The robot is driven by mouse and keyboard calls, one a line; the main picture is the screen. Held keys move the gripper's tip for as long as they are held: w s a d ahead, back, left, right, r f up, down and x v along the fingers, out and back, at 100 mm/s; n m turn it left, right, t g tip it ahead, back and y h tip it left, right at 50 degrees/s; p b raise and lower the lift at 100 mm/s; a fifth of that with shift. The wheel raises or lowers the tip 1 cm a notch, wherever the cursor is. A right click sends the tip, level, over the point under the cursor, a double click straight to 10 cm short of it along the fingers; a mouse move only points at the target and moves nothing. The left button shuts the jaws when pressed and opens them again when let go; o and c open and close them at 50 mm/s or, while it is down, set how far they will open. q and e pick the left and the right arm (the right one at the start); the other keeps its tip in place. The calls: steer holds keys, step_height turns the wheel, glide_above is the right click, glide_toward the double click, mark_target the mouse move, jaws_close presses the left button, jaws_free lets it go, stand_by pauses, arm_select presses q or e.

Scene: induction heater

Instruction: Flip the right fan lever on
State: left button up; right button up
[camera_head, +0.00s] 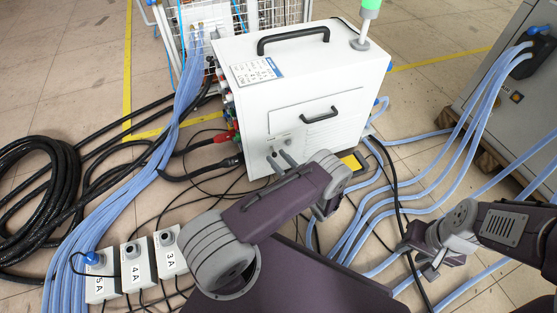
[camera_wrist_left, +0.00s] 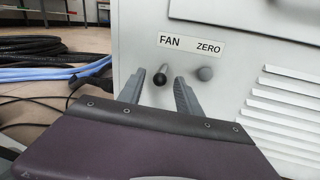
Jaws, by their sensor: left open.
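The white machine (camera_head: 310,80) stands ahead of me. In the left wrist view its panel has a label reading FAN and ZERO (camera_wrist_left: 191,45). Below FAN is a small metal lever with a dark round end (camera_wrist_left: 160,78). Below ZERO, to its right, is a grey round knob (camera_wrist_left: 205,73). My left gripper (camera_wrist_left: 160,88) is open, with one finger on each side of the lever in the picture; contact is not visible. In the head view the left gripper's fingers (camera_head: 280,160) are close to the machine's front, partly hidden by my arm. My right gripper (camera_head: 425,262) is away to the right, its opening unclear.
Louvres (camera_wrist_left: 285,110) are right of the knob. Blue hoses (camera_head: 385,225) run across the floor on the right, under my right gripper. Grey boxes (camera_head: 137,262) and a black cable coil (camera_head: 40,190) lie at left. A grey cabinet (camera_head: 500,85) stands at right.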

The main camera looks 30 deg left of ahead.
arm_select(q)
jaws_close()
steer(key=shift+r+p, duration=0.3)
steer(key=shift+p, duration=0.3)
steer(key=shift+w+a+r+m+g+h+p, duration=0.1)
steer(key=shift+r+m+g+h+p, duration=0.2)
steer(key=shift+r+g+h+p, duration=1.65)
steer(key=shift+w+a+f+m+t+h+p, duration=0.2)
steer(key=shift+f+h+p, duration=0.5)
steer(key=shift+p, duration=2.9)
steer(key=shift+a+r+m+g+h+p, duration=0.1)
steer(key=shift+r+m+g+h+p, duration=0.3)
steer(key=shift+r+g+h+p, duration=1.6)
step_height(320, 180, down, 2)
steer(key=shift+f+t+y+p, duration=0.2)
steer(key=shift+t+y+p, duration=0.25)
steer(key=shift+t+p, duration=0.55)
jaws_free()
